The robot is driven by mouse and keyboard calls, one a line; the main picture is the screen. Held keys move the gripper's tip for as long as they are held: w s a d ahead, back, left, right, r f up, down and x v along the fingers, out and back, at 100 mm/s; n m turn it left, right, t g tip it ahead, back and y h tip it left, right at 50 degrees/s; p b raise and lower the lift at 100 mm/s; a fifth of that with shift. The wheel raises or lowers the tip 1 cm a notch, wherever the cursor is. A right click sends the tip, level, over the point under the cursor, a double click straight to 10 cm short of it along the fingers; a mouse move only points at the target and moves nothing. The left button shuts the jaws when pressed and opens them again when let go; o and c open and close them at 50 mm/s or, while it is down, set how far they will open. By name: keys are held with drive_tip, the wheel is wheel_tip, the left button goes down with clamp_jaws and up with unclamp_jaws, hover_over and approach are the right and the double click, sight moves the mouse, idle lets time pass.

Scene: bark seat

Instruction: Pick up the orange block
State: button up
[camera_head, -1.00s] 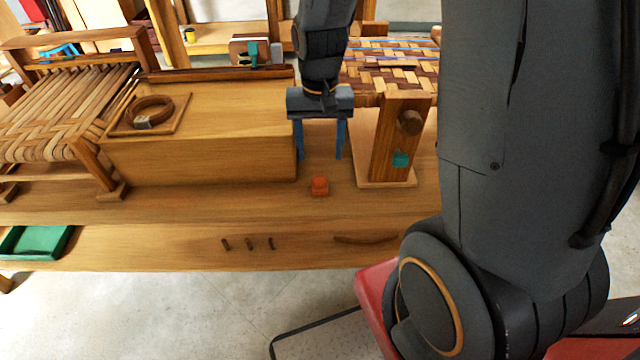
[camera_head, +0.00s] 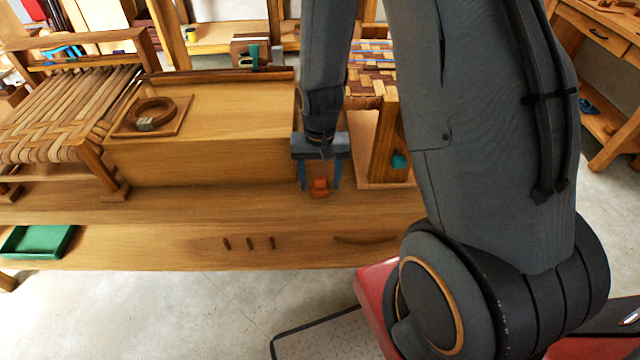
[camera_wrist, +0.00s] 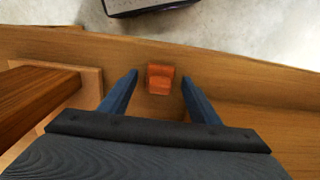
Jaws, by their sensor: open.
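The small orange block (camera_head: 320,188) sits on the wooden bench top, near its front edge. My gripper (camera_head: 319,188) is open, its two blue fingers pointing down on either side of the block in the head view. In the wrist view the orange block (camera_wrist: 160,79) shows between the blue fingertips of my gripper (camera_wrist: 160,84), with a gap on both sides. I cannot tell whether the fingertips are level with the block.
A large wooden box (camera_head: 200,155) stands close left of my gripper. A wooden upright (camera_head: 385,140) with a teal piece (camera_head: 399,160) stands close right. A green tray (camera_head: 38,241) lies at the far left.

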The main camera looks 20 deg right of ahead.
drive_tip(key=shift+f, duration=0.2)
drive_tip(key=c, duration=1.1)
drive_tip(key=shift+c, duration=0.2)
drive_tip(key=shift+r, duration=0.15)
